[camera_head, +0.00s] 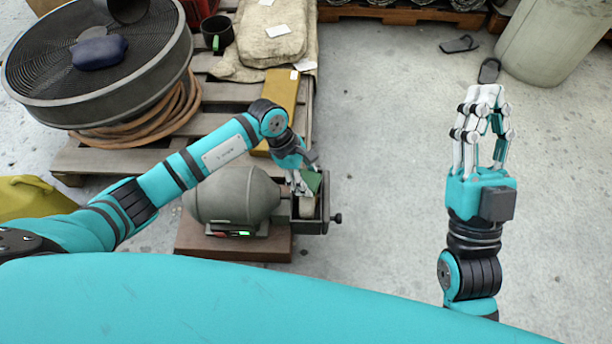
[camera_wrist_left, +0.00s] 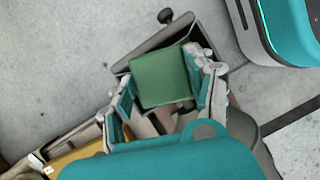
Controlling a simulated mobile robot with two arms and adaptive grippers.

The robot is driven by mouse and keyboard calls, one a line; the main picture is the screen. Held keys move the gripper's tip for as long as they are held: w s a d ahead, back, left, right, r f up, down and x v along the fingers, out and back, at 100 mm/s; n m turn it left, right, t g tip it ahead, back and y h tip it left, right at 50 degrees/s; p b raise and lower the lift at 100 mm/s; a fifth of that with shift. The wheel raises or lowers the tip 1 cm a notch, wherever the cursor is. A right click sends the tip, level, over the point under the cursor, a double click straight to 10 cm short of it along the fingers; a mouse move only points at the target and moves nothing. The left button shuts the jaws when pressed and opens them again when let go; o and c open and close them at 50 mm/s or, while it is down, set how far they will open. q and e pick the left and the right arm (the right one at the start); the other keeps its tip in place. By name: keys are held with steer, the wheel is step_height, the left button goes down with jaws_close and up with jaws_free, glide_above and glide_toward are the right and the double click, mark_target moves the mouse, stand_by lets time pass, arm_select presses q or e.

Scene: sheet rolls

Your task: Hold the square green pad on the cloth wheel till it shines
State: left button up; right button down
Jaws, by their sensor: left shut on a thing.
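The square green pad (camera_wrist_left: 160,77) is between the fingers of my left gripper (camera_wrist_left: 163,86), which is shut on it. In the head view the pad (camera_head: 315,181) shows beside the left fingers (camera_head: 303,188), at the open top of a dark metal housing (camera_head: 325,212). The pale cloth wheel (camera_head: 307,208) sits in this housing, just below the pad. Whether pad and wheel touch I cannot tell. The grey rounded motor (camera_head: 230,194) stands left of the wheel. My right gripper (camera_head: 486,97) is empty, held up at the right with its fingers apart.
The machine stands on a brown base (camera_head: 212,246) with a green-lit display (camera_head: 239,234). Behind it is a wooden pallet (camera_head: 100,160) with a large round fan (camera_head: 150,62), a hose (camera_head: 150,128) and sacks (camera_head: 270,32). A pale bin (camera_head: 555,40) stands back right. The middle-right floor is clear.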

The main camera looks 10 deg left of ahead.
arm_select(q)
steer(key=shift+w+a, duration=0.15)
steer(key=shift+w, duration=0.05)
arm_select(e)
steer(key=shift+s+r+t, duration=0.3)
steer(key=shift+s+r, duration=0.05)
stand_by(0.4)
arm_select(q)
steer(key=shift+s+f, duration=0.1)
steer(key=shift+s, duration=0.45)
arm_select(e)
steer(key=shift+w+f+g+h, duration=0.3)
steer(key=shift+w+f+g, duration=0.1)
steer(key=shift+w+f, duration=0.2)
stand_by(0.7)
steer(key=shift+w, duration=0.1)
